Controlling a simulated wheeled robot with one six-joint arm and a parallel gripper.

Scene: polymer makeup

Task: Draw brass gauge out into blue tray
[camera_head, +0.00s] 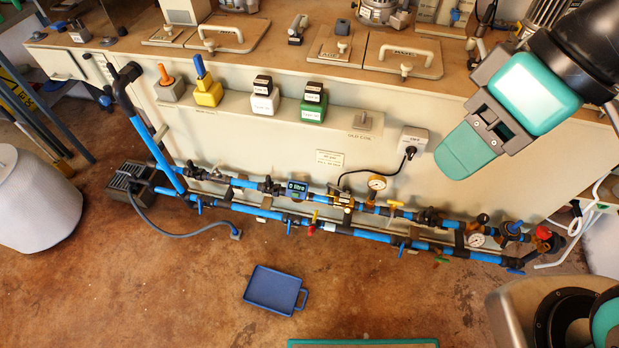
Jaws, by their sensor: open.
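A round gauge with a brass-coloured rim (377,182) stands on the upper blue pipe, right of the middle. A second round gauge (477,236) sits further right on the pipework; its rim colour is hard to tell. The blue tray (273,288), shallow with a handle on its right, lies on the brown floor in front of the pipes and looks empty. My gripper (465,150), teal and grey, hangs at upper right, above and right of the brass-rimmed gauge and apart from it. It is open and seen from the side; nothing shows held in it.
Blue pipes (400,247) with valves run along the bench front (290,145). A black cable loops from a white socket box (414,140) to the pipe near the gauge. A grey drum (35,205) stands left. A green-edged thing (362,343) shows at the bottom. Floor around the tray is clear.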

